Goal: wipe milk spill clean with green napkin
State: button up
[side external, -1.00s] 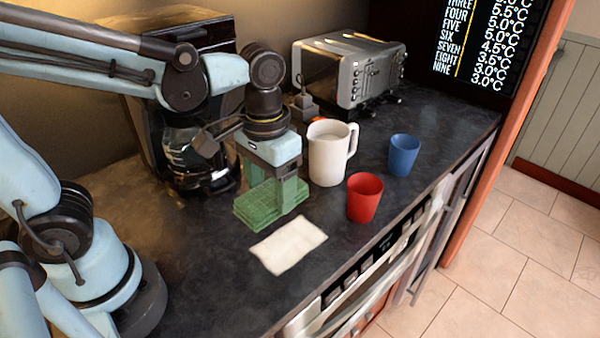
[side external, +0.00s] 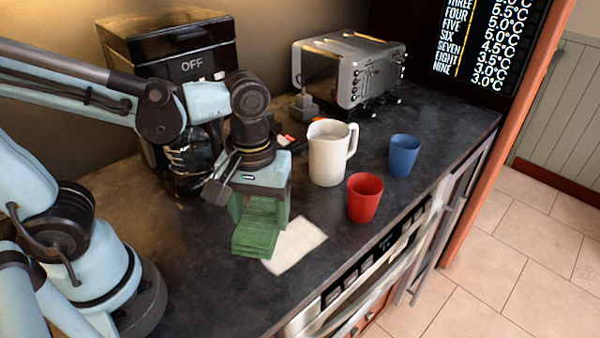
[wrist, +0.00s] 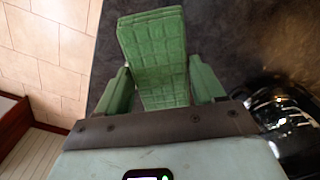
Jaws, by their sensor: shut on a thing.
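The green napkin (side external: 255,240) is a folded, quilted pad held between the fingers of my gripper (side external: 261,220). In the wrist view the napkin (wrist: 155,58) runs out from between the two green fingers of my gripper (wrist: 160,85). The white milk spill (side external: 298,247) is a flat patch on the dark counter, just right of the napkin in the side view. The napkin and gripper cover its left edge there. I cannot tell whether the napkin touches the spill or the counter. The spill does not show in the wrist view.
A white pitcher (side external: 328,158), a red cup (side external: 364,198) and a blue cup (side external: 404,156) stand right of my gripper. A coffee maker (side external: 165,50) and a toaster (side external: 350,70) stand behind. The front of the counter (side external: 220,295) is clear.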

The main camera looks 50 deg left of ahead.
jog(key=shift+s+d+f+n, duration=0.15)
jog(key=shift+s+f+n, duration=0.4)
jog(key=shift+n, duration=0.55)
jog(key=shift+f, duration=3.25)
jog(key=o, duration=0.4)
jog(key=c, duration=0.7)
jog(key=shift+f, duration=0.6)
jog(key=shift+w, duration=0.1)
jog(key=shift+w+r, duration=0.1)
jog(key=shift+w, duration=6.8)
